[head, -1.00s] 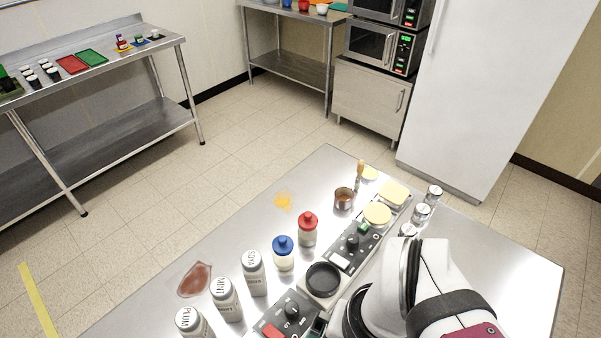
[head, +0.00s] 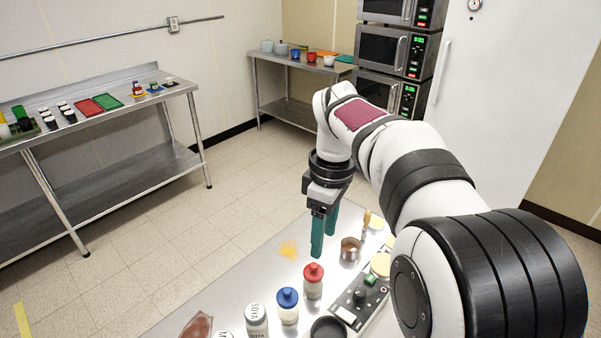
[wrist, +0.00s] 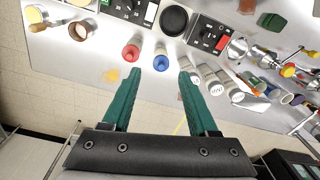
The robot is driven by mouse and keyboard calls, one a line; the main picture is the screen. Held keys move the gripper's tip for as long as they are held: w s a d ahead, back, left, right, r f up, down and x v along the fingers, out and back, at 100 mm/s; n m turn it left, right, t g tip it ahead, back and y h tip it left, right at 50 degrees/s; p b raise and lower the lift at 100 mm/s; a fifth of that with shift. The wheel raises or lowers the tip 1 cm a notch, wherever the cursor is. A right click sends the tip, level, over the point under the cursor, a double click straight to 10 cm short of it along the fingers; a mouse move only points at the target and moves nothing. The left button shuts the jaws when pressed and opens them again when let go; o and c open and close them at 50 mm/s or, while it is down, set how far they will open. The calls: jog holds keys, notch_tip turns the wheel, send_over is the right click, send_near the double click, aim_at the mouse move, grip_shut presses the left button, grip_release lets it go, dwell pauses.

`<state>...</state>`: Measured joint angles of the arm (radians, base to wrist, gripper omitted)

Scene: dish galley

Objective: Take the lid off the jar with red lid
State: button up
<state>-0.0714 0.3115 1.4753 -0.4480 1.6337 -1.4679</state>
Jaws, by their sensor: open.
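The jar with red lid (head: 313,288) stands upright on the steel table; its red lid (head: 313,272) with a knob is on it. In the wrist view the red lid (wrist: 130,53) lies just beyond the tip of the left finger. My gripper (head: 323,252) has teal fingers spread apart with nothing between them. It points down above the table, appearing beyond the red-lidded jar in the head view. The gripper also shows in the wrist view (wrist: 158,72). A similar jar with a blue lid (head: 288,300) stands just left of the red one.
A copper pot (head: 350,250) stands right of the fingers. A SOYA shaker (head: 256,318) stands left of the blue-lidded jar. A control panel (head: 362,300) and a black round pan (head: 328,329) are close by. A yellow spill (head: 289,250) lies on bare table.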

aim_at(314, 265)
jog(key=w+a+f+n, duration=0.1)
jog(key=w+f+n, duration=0.3)
jog(key=w+n, duration=0.3)
jog(key=shift+m, duration=0.5)
jog(key=f, duration=0.5)
jog(key=w+f, duration=0.1)
jog(key=f, duration=0.8)
jog(key=shift+w+d+f, duration=0.25)
jog(key=shift+f, duration=0.05)
grip_shut()
